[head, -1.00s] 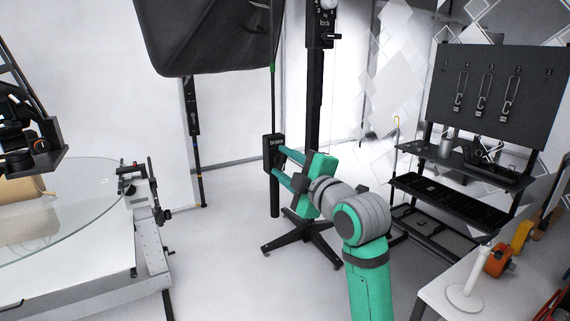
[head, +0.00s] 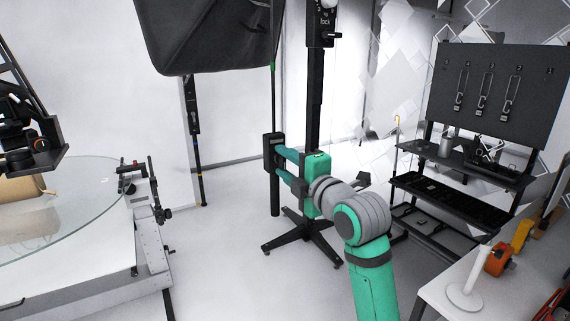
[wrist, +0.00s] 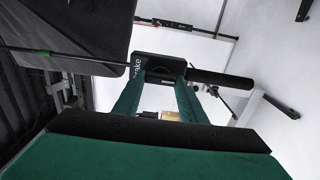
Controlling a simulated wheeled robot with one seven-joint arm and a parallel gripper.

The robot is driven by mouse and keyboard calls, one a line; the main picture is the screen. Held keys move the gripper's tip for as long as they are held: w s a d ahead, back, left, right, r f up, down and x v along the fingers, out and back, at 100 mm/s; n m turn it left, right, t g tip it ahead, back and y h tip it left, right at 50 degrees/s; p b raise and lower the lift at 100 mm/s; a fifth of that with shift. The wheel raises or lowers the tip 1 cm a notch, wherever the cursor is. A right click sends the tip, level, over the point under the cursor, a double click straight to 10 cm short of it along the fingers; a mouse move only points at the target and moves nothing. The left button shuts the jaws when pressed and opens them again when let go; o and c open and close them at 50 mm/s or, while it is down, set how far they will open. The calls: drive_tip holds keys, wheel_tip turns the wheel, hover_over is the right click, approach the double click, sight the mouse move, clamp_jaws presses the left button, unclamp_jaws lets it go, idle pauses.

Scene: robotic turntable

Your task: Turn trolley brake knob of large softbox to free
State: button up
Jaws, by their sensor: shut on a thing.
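The large softbox (head: 215,35) hangs at the upper left of the head view, and its dark panel also shows in the wrist view (wrist: 95,25). Its trolley has a black upright column (head: 315,100) and a dark box (head: 268,148) on a thin post. In the wrist view this box (wrist: 148,63) carries white lettering that reads "brake". My gripper (head: 281,164) reaches the box from the right, fingers level, and is shut on the brake knob. In the wrist view the fingers (wrist: 158,82) meet the box face; the knob is mostly hidden between them.
A glass turntable (head: 70,205) on a white base stands at the left. A black tool rack (head: 490,95) with shelves stands at the right. A white table (head: 440,295) is at the lower right. The black trolley feet (head: 300,240) spread under my gripper.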

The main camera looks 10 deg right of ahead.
drive_tip(key=o, duration=1.1)
drive_tip(key=shift+c, duration=0.2)
drive_tip(key=v, duration=1)
drive_tip(key=shift+s, duration=0.4)
drive_tip(key=shift+d, duration=0.15)
